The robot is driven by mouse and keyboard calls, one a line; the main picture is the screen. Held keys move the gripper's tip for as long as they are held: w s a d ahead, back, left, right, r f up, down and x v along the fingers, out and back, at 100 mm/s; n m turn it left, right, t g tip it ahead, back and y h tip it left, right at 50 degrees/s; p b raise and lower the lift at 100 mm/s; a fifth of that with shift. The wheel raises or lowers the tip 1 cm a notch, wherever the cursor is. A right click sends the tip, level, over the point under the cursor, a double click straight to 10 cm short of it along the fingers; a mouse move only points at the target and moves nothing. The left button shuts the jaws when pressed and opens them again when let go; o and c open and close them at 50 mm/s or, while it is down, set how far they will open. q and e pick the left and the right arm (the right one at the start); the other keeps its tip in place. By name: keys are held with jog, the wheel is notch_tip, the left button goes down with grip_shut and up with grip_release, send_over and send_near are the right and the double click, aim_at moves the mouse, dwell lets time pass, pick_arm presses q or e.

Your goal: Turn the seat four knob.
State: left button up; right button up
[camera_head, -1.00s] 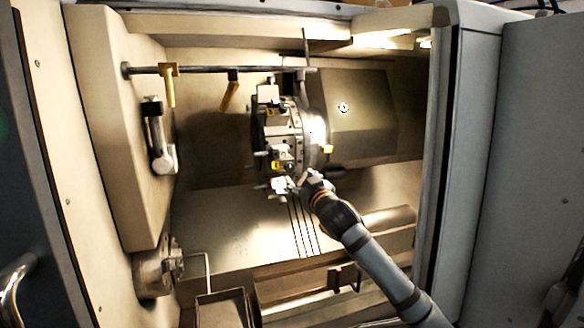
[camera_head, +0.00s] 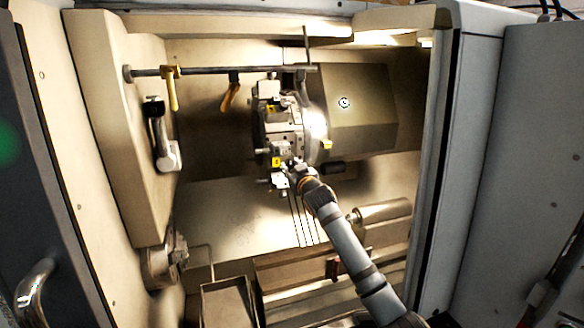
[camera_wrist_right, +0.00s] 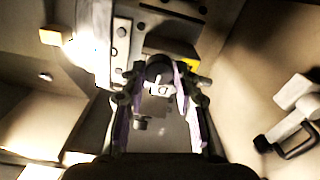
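The turret (camera_head: 290,128) carries several tool seats and small yellow tags, one of them the lower yellow tag (camera_head: 276,161). My right gripper (camera_head: 294,172) is at the turret's lower side, close to its lowest seat. In the right wrist view, my right gripper (camera_wrist_right: 160,82) has its fingers spread either side of a dark round knob with a pale face (camera_wrist_right: 158,76). I cannot read a seat number, nor tell whether the fingers touch the knob. My left gripper is out of view.
A horizontal bar (camera_head: 205,71) with yellow-handled tools crosses above left of the turret. A chuck (camera_head: 165,262) is at lower left, and a tailstock-like cylinder (camera_head: 385,211) lies right of my right arm. An open tray (camera_head: 228,284) is at the bottom.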

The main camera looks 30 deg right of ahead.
grip_shut()
jog(key=shift+f+m+b, duration=0.2)
jog(key=shift+m+b, duration=0.9)
jog(key=shift+b, duration=0.1)
jog(key=m+b, duration=0.4)
jog(key=m, duration=0.1)
jog(key=shift+b, duration=0.35)
jog(key=m+b, duration=0.5)
jog(key=m, duration=0.1)
jog(key=shift+d+m+b, duration=0.1)
jog(key=shift+m+b, duration=0.2)
jog(key=shift+m, duration=0.1)
jog(key=shift+m+b, duration=1.55)
jog(key=shift+m, duration=0.25)
jog(key=shift+r, duration=0.15)
